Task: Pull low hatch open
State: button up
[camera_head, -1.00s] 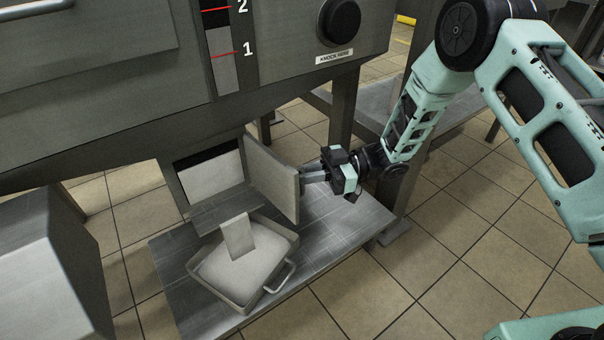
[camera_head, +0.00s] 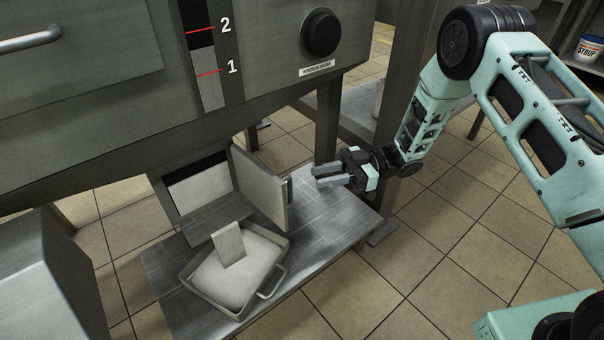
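The low hatch door (camera_head: 258,190) is a grey panel under the mixer's body. It stands swung out from its opening (camera_head: 200,186), where pale material shows below a dark gap. A small handle (camera_head: 289,189) shows on the door's right side. My gripper (camera_head: 316,177) is to the right of the door, apart from the handle. Its two grey fingers point left with a gap between them and nothing held.
A metal tray (camera_head: 188,284) of pale material with an upright flat piece stands below the hatch on a metal shelf (camera_head: 335,215). A mixer leg (camera_head: 327,120) rises behind my gripper. A grey box-like unit (camera_head: 45,285) is at lower left. Tiled floor is open at right.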

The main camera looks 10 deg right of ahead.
jog(key=w+d+p, duration=0.1)
jog(key=d, duration=0.7)
jog(key=shift+w+d+p, duration=0.3)
jog(key=shift+d+p, duration=0.05)
